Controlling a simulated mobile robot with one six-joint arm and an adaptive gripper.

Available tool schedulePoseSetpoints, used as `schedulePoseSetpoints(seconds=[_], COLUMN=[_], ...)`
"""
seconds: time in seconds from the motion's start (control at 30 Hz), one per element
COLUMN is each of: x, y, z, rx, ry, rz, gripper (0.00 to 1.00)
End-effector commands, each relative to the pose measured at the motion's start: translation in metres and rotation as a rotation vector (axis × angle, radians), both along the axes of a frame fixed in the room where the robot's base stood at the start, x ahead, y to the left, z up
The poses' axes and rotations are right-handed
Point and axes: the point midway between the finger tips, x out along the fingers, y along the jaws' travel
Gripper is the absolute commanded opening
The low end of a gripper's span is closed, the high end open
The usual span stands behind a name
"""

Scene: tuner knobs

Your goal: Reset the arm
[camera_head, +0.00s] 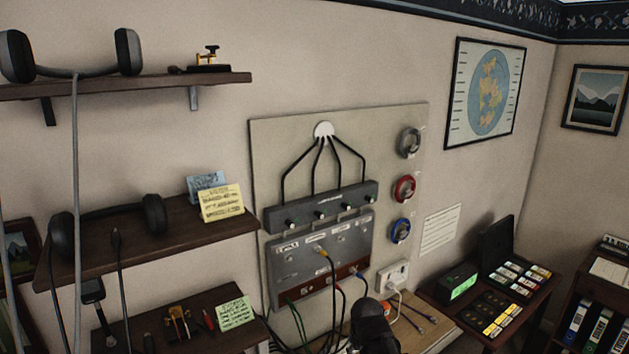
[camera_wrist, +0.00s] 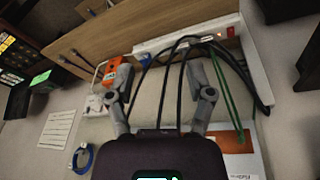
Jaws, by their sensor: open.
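My gripper (camera_wrist: 163,92) is open in the wrist view, with its two grey fingers spread apart and nothing held between them. Black cables run behind the gap between the fingers. In the head view a dark part of my arm (camera_head: 370,326) shows at the bottom, in front of the lower right of the wall panel. The grey tuner box (camera_head: 318,256) with several plugged cables hangs on the panel (camera_head: 262,150). A dark strip with several small knobs (camera_head: 335,208) sits above it. An orange object (camera_wrist: 112,72) shows by the left finger in the wrist view; I cannot tell whether they touch.
Three coiled cables, grey (camera_head: 410,142), red (camera_head: 404,188) and blue (camera_head: 401,230), hang right of the box. A white socket (camera_head: 393,276) is below them. Shelves with headphones (camera_head: 128,52) jut out at left. A side table (camera_head: 525,318) with a open case stands at right.

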Motion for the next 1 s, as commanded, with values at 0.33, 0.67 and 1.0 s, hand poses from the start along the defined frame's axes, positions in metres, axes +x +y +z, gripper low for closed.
schedulePoseSetpoints(seconds=[0.33,0.67,1.0], x=[-0.080,-0.088,-0.088], y=[-0.045,-0.049,-0.048], z=[-0.055,-0.056,-0.056], rx=[0.038,0.043,0.043], ry=[0.224,0.252,0.250], rz=[-0.183,-0.206,-0.204], gripper=[0.68,0.68,0.68])
